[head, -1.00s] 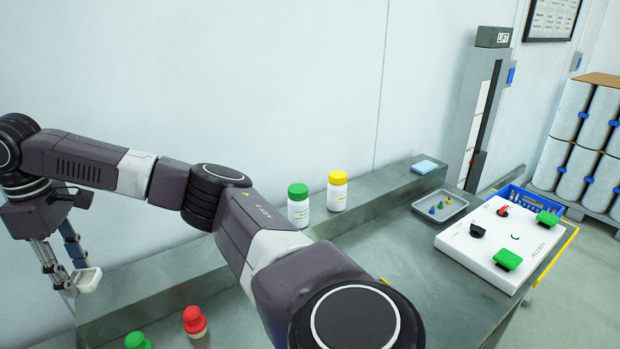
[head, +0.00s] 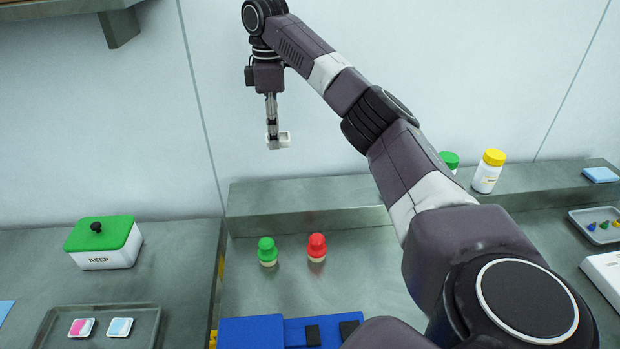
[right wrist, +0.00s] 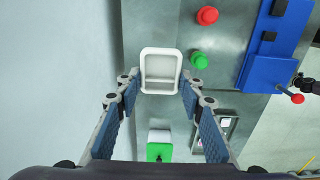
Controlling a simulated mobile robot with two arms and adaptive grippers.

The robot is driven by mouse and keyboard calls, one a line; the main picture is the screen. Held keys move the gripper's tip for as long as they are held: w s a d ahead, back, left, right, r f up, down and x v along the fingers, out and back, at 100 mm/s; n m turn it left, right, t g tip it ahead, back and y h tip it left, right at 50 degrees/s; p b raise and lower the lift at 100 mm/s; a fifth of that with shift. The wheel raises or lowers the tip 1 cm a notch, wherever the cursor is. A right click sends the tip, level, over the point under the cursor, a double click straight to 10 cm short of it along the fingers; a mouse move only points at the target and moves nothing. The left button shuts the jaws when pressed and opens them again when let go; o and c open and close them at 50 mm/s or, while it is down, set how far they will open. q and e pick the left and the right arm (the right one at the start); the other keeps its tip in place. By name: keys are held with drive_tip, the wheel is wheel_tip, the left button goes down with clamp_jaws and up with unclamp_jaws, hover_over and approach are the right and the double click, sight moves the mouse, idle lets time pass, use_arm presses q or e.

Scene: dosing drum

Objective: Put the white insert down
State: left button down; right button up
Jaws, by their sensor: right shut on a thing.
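The white insert (head: 285,139) is a small, shallow, rounded tray. It hangs in the air in front of the back wall, above the raised ledge. My right gripper (head: 272,137) points down and is shut on it. In the right wrist view the white insert (right wrist: 160,66) sits between the two fingertips, its open side with a cross rib showing. My left gripper is in neither view.
Green-capped (head: 267,251) and red-capped (head: 317,248) bottles stand below the ledge (head: 300,205), behind a blue fixture (head: 252,332). At left are a green-lidded KEEP box (head: 104,252) and a grey tray (head: 147,320) with two small filled inserts. My right arm crosses the right side.

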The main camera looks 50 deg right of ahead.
sight(280, 202)
wheel_tip(280, 202, down, 19)
drive_tip(key=p, duration=0.4)
drive_tip(key=shift+s+r, duration=0.1)
drive_tip(key=shift+f, duration=0.25)
drive_tip(key=shift+f, duration=0.1)
drive_tip(key=o, duration=1.1)
wheel_tip(280, 202, up, 12)
drive_tip(key=b, duration=0.3)
drive_tip(key=shift+b, duration=0.4)
